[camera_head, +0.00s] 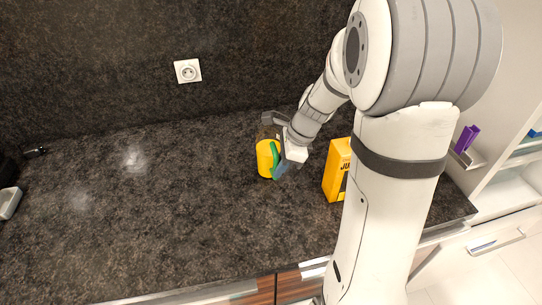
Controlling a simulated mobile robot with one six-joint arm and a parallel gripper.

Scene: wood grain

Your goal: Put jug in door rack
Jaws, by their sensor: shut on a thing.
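The jug (264,159) is yellow with a green handle. It is upright on or just above the dark stone counter; I cannot tell which. My gripper (278,160) is at its right side and shut on it, seemingly at the green handle. The fingertips are partly hidden. A white door rack (468,158) is on the inside of the open white door at the far right, with a purple thing in it. The rest of the rack is hard to make out.
A yellow juice carton (334,172) stands right of the jug, partly hidden by my arm. A white socket (187,71) is on the dark back wall. A grey thing (10,203) lies at the left edge.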

